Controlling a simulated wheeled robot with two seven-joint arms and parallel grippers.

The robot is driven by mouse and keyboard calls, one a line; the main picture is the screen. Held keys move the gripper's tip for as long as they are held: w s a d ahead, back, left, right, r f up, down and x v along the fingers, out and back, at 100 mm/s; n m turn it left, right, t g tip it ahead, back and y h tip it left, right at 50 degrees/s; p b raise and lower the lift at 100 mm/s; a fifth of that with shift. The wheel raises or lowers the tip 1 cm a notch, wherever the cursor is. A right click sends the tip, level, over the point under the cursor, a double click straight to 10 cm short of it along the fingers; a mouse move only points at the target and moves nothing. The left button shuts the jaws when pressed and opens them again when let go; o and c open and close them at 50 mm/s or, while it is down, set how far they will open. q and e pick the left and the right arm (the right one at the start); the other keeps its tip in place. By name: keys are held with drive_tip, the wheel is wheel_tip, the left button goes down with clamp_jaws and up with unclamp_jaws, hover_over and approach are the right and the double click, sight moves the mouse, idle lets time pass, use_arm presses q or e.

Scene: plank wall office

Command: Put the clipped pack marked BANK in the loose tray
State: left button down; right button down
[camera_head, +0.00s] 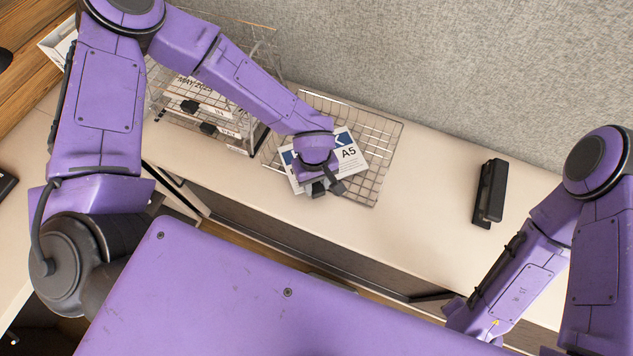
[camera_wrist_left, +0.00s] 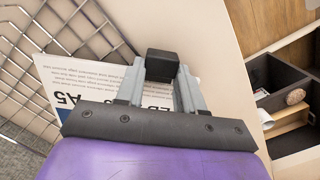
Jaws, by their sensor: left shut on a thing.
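A white pack of sheets with a blue band (camera_head: 349,158) lies under my left gripper (camera_head: 322,187) in the head view. The letter K and A5 show on it; the rest of its mark is hidden by my wrist. My left gripper is shut on the pack's near edge. In the left wrist view the pack (camera_wrist_left: 95,75) reaches out from the gripper (camera_wrist_left: 161,82), with a black block between the fingers. The loose wire tray (camera_head: 385,150) is beneath and behind the pack, and its mesh (camera_wrist_left: 30,65) shows left of the pack. I cannot tell whether they touch. My right gripper is out of view.
A tiered wire rack (camera_head: 165,103) with clipped packs stands left of the loose tray. A black stapler-like thing (camera_head: 490,192) stands on the pale counter (camera_head: 430,200) to the right. A grey panel (camera_head: 450,70) rises behind. The counter between tray and stapler is clear.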

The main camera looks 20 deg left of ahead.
use_arm(q)
drive_tip(key=shift+f, duration=0.45)
drive_tip(key=c, duration=0.7)
unclamp_jaws()
wheel_tip(320, 180, up, 12)
drive_tip(key=shift+w+a, duration=0.3)
drive_tip(key=shift+s, duration=0.1)
